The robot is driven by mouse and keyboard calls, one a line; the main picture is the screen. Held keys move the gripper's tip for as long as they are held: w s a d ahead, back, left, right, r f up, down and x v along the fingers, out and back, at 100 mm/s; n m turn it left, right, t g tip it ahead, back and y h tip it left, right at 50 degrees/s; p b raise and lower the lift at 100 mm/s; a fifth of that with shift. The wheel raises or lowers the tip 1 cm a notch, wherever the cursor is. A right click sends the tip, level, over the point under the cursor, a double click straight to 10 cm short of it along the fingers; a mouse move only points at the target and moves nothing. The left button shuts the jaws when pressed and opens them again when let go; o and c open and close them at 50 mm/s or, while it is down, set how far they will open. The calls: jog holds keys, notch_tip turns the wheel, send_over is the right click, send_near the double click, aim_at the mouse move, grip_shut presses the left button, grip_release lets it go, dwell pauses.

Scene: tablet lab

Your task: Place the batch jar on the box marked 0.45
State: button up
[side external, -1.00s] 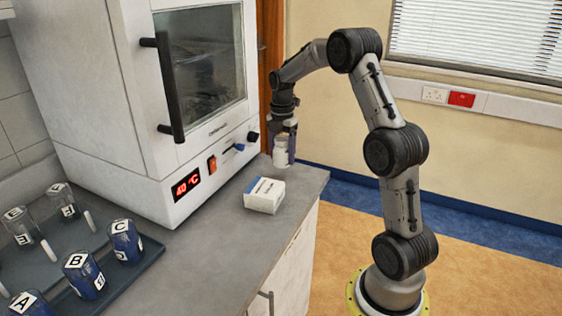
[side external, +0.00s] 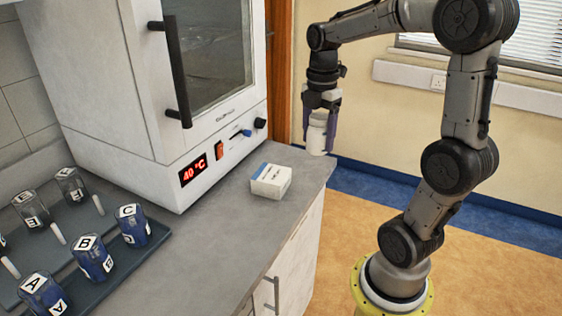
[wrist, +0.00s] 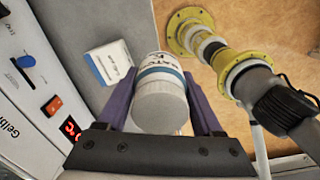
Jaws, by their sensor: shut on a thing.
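A white jar (side external: 316,138) with a printed label is held upright in my gripper (side external: 318,147), at the right end of the counter in the side view. The gripper's purple fingers are shut on its sides. In the wrist view the jar (wrist: 160,100) sits between the fingers (wrist: 163,98), its pale lid nearest the camera. A small white box (side external: 271,182) with a blue edge lies on the counter, lower and left of the jar. The box also shows left of the jar in the wrist view (wrist: 108,62). Its marking is too small to read.
A white oven (side external: 185,165) with a red 40 °C display stands behind and left of the box. A dark tray (side external: 165,237) with several lettered beakers and white sticks is at the lower left. Grey counter (side external: 215,235) between tray and box is clear.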

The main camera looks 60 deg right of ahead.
jog(key=shift+n, duration=0.5)
jog(key=a+r, duration=0.1)
jog(key=a, duration=0.1)
jog(key=s+a+r, duration=0.1)
jog(key=a, duration=0.1)
jog(key=a+r, duration=0.1)
jog(key=a, duration=0.1)
jog(key=shift+s+r, duration=0.1)
jog(key=shift+s, duration=0.1)
jog(key=shift+w+a+r, duration=0.1)
jog(key=shift+a, duration=0.05)
send_over(271, 174)
jog(key=f, duration=0.9)
jog(key=shift+s+f, duration=0.15)
jog(key=shift+s, duration=0.1)
jog(key=shift+w+f, duration=0.15)
jog(key=shift+f, duration=0.75)
jog(key=shift+w+f, duration=0.1)
jog(key=shift+f, duration=0.8)
jog(key=shift+f, duration=0.1)
jog(key=o, duration=1.4)
jog(key=shift+f, duration=0.1)
jog(key=shift+o, duration=0.2)
